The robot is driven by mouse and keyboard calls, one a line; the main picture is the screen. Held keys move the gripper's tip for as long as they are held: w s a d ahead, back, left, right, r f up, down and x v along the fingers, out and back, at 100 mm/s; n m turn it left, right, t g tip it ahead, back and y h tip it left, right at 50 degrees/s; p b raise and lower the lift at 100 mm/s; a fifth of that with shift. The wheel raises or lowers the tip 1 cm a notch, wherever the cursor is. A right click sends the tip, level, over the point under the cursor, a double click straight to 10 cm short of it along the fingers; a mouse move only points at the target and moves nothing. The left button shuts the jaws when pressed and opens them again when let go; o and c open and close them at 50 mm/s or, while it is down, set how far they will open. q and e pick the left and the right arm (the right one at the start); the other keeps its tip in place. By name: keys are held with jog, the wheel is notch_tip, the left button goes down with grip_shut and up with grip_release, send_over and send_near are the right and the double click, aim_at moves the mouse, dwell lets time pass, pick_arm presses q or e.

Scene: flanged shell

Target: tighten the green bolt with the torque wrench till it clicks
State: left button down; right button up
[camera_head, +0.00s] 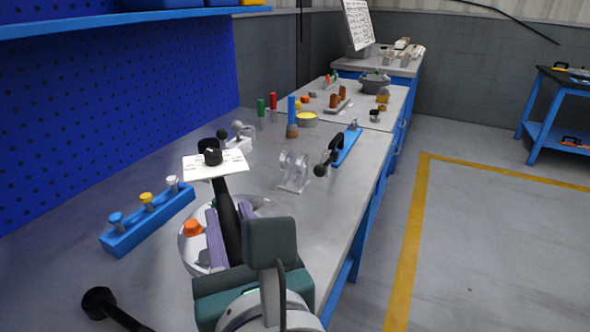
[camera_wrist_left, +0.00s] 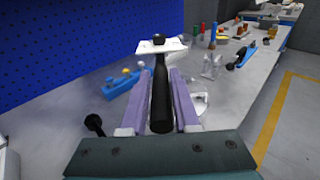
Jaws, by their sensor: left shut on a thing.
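My left gripper (camera_head: 230,225) has purple fingers shut on the black handle of the torque wrench (camera_head: 228,200). The handle also lies between the fingers in the left wrist view (camera_wrist_left: 161,95). A white plate (camera_head: 203,166) with a black knob shows at the wrench's far end. The round pale shell (camera_head: 186,262) lies below and behind the gripper, with an orange bolt (camera_head: 193,228) on its left side. The gripper and wrench cover much of the shell. No green bolt can be made out on the visible part. My right gripper is not in view.
A blue rack (camera_head: 125,238) with blue, yellow and white-topped bolts stands left. A black-headed tool (camera_head: 98,302) lies at lower left. A clear stand (camera_head: 293,172) and a blue fixture (camera_head: 346,147) stand right. Green (camera_head: 260,107) and red cylinders stand farther back.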

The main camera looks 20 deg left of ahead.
pick_arm(q)
jog(key=shift+d+r, duration=0.1)
jog(key=shift+r, duration=0.05)
jog(key=shift+s, duration=0.1)
notch_tip(320, 180, down, 5)
jog(key=b, duration=0.3)
jog(key=shift+b, duration=0.3)
dwell(0.4)
jog(key=shift+p, duration=0.65)
dwell(0.8)
jog(key=shift+f+b, duration=1.15)
jog(key=shift+f, duration=0.35)
jog(key=shift+r, duration=0.1)
